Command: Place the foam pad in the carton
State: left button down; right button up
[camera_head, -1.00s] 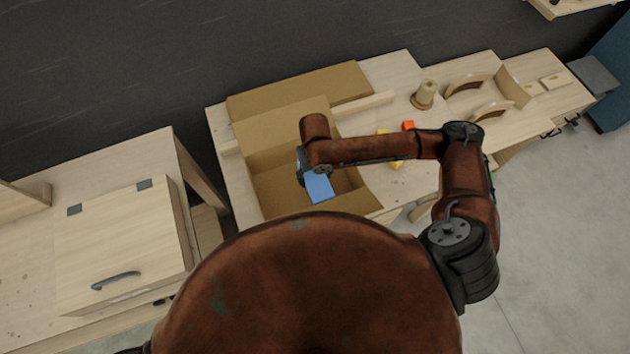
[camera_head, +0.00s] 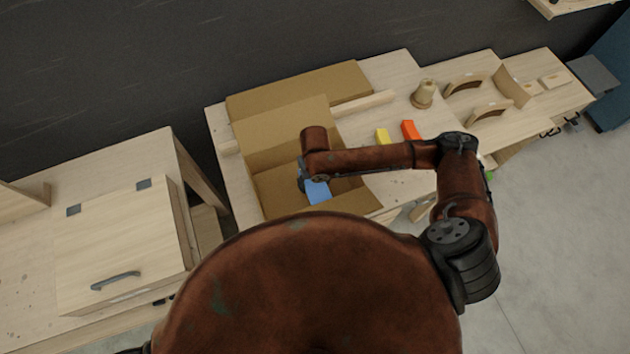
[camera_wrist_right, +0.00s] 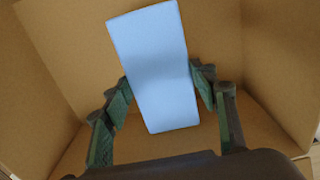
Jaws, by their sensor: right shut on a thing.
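The foam pad is a light blue block (camera_head: 318,191), held in my right gripper (camera_head: 308,180). In the right wrist view the foam pad (camera_wrist_right: 153,65) sits between the two fingers of the right gripper (camera_wrist_right: 160,92), which touch its sides. The carton (camera_head: 285,118) is an open brown cardboard box with raised flaps on the table. Its walls (camera_wrist_right: 60,45) surround the pad in the right wrist view. The pad is at or inside the carton's opening; I cannot tell whether it touches the bottom. My right forearm hides part of the carton. My left gripper is not in view.
A yellow block (camera_head: 382,136) and an orange block (camera_head: 409,130) lie right of the carton, near my arm. A wooden spool-like piece (camera_head: 424,94) and curved wooden forms (camera_head: 465,84) stand further right. A wooden cabinet (camera_head: 122,245) with a handle is at left.

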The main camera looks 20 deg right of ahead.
aim_at(315, 184)
jog(key=shift+f, duration=0.25)
jog(key=o, duration=0.9)
jog(key=shift+o, duration=0.2)
jog(key=shift+r, duration=0.1)
notch_tip(315, 184, up, 13)
